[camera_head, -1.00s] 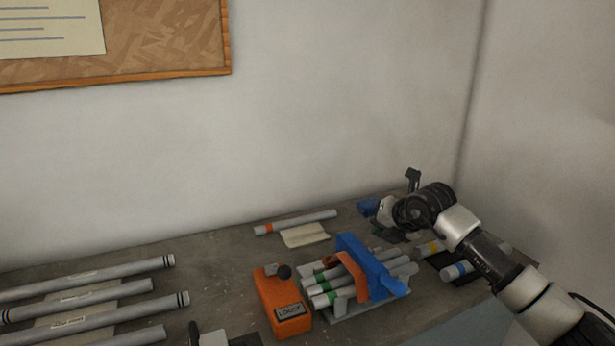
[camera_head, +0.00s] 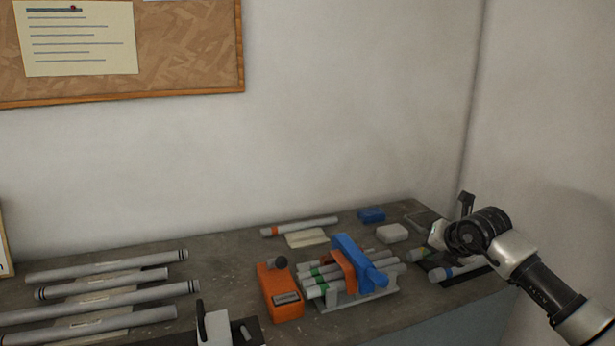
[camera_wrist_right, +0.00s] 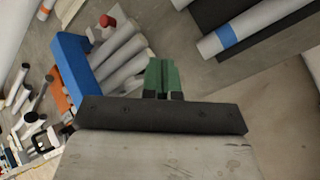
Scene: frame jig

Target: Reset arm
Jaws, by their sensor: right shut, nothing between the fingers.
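My right gripper (camera_head: 433,243) is at the right of the bench in the head view, above the short tubes there. In the right wrist view its green fingertips (camera_wrist_right: 162,75) are together with nothing between them. The frame jig (camera_head: 372,300) holds several grey tubes under a blue clamp (camera_head: 352,257) with an orange part (camera_head: 343,270). The blue clamp also shows at the left of the right wrist view (camera_wrist_right: 72,65).
An orange box (camera_head: 278,295) stands left of the jig. Several long tubes (camera_head: 110,292) lie at the left. An orange-banded tube (camera_head: 300,226), a blue block (camera_head: 371,215) and a pale block (camera_head: 392,233) lie at the back. A blue-banded tube (camera_head: 458,271) lies at the right.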

